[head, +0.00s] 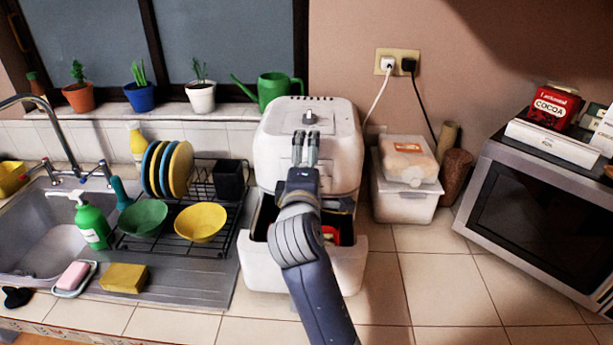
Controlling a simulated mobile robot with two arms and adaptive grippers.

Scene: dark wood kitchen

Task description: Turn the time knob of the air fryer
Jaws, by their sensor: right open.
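The white air fryer (338,150) stands on the tiled counter in the middle of the head view. Its basket drawer (262,268) is pulled out at the front, and something red and yellow shows inside, mostly hidden behind my arm. A knob (309,117) sits on the upper front of the fryer. My right gripper (306,140) is open, with its fingers pointing up just below this knob. I cannot tell whether the fingertips touch the fryer's face. Part of the front below the knob is hidden by my gripper. My left gripper is not in view.
A dish rack (245,207) with plates and bowls stands left of the fryer, beside the sink (45,235). A plastic container (405,200) stands close on the right, and a microwave (540,220) is farther right. The counter at front right is clear.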

